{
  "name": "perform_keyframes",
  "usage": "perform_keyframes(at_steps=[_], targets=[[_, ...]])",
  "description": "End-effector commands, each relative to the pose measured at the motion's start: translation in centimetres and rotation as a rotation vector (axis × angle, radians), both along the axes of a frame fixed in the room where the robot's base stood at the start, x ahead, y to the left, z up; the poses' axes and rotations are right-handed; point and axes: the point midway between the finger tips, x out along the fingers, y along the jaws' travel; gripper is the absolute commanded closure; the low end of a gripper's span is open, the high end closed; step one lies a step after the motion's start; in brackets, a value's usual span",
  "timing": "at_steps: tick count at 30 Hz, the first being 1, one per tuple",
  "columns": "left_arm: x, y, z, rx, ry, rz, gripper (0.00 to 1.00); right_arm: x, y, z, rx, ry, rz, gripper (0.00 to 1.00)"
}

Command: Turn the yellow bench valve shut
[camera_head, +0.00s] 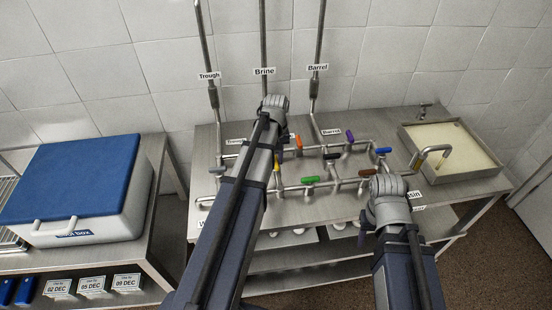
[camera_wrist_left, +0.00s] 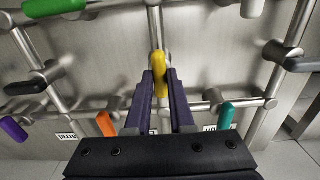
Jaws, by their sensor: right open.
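The yellow valve handle (camera_head: 277,163) is on the bench pipework, mostly behind my left arm in the head view. In the left wrist view the yellow handle (camera_wrist_left: 158,66) stands between the fingertips of my left gripper (camera_wrist_left: 160,76). The two fingers are close on either side of it; I cannot tell whether they press on it. In the head view my left gripper (camera_head: 273,104) is seen from behind, its fingers hidden. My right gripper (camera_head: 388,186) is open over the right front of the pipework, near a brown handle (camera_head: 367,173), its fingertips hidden.
Orange (camera_head: 298,142), purple (camera_head: 350,137), blue (camera_head: 382,151) and green (camera_head: 310,181) handles crowd the pipes. A teal handle (camera_wrist_left: 226,116) is right of my left fingers. A basin (camera_head: 411,135) stands at right, a blue-lidded box (camera_head: 75,175) at left.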

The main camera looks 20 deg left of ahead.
Motion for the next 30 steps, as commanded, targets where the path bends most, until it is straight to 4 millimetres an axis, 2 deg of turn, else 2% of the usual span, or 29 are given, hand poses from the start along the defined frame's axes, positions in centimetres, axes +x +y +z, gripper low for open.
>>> perform_keyframes(at_steps=[1, 5, 20, 30], targets=[[0.0, 0.0, 0.0, 0.0, 0.0, 0.0, 0.86, 0.0, 0.0, 0.0, 0.0, 0.0, 0.0, 0.5], [0.0, 0.0, 0.0, 0.0, 0.0, 0.0, 1.0, 0.0, 0.0, 0.0, 0.0, 0.0, 0.0, 0.5], [-0.01, -0.01, -0.01, 0.0, 0.0, -0.015, 1.0, 0.0, 0.0, -0.01, 0.0, 0.0, 0.0, 0.5], [-0.01, -0.01, -0.01, 0.0, 0.0, -0.203, 1.0, 0.0, 0.0, -0.01, 0.0, 0.0, 0.0, 0.5]])
